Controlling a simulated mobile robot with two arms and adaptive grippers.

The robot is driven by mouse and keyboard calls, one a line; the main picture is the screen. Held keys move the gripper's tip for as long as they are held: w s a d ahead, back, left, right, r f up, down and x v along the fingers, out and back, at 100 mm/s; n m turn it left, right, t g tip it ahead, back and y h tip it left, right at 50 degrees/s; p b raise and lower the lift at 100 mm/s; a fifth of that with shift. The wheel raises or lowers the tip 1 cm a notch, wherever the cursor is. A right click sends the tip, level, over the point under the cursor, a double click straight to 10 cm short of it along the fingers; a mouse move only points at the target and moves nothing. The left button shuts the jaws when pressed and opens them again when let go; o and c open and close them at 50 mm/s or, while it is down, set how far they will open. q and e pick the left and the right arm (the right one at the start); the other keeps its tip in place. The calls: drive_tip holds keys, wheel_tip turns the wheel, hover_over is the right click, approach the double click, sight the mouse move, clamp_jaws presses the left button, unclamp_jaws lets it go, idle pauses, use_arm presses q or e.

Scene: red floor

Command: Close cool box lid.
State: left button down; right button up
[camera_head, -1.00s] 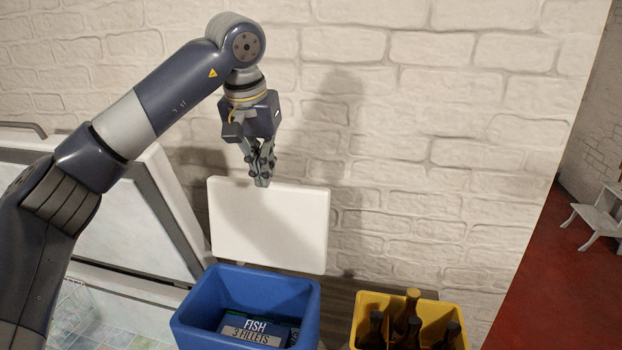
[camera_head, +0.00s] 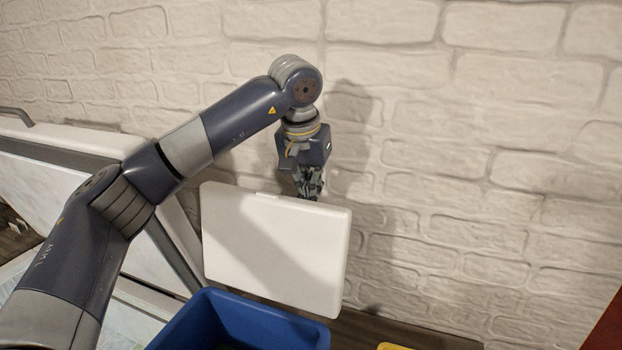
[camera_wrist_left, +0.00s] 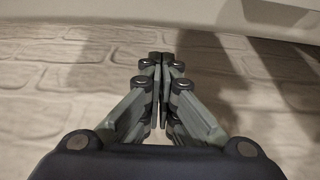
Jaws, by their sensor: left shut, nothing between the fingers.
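The cool box is a blue box (camera_head: 236,322) at the bottom of the head view, cut off by the frame's lower edge. Its white lid (camera_head: 270,250) stands open and upright at the back of the box, in front of the brick wall. My left gripper (camera_head: 308,188) points down at the lid's top edge, right of its middle. Its fingertips are partly hidden behind that edge, between lid and wall. The left wrist view shows the fingers (camera_wrist_left: 160,62) together and empty, with a pale surface across the top. Whether they touch the lid I cannot tell. My right gripper is out of view.
A white chest freezer with a raised, grey-framed lid (camera_head: 62,185) stands at the left, behind my left arm. A yellow crate (camera_head: 395,346) barely shows at the bottom edge. The brick wall (camera_head: 470,150) is close behind the lid.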

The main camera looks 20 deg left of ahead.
use_arm(q)
drive_tip(key=f+p, duration=0.1)
drive_tip(key=s+f+p, duration=0.1)
drive_tip(key=f+p, duration=0.1)
drive_tip(key=shift+s+f, duration=0.35)
drive_tip(key=shift+f, duration=0.05)
idle(0.4)
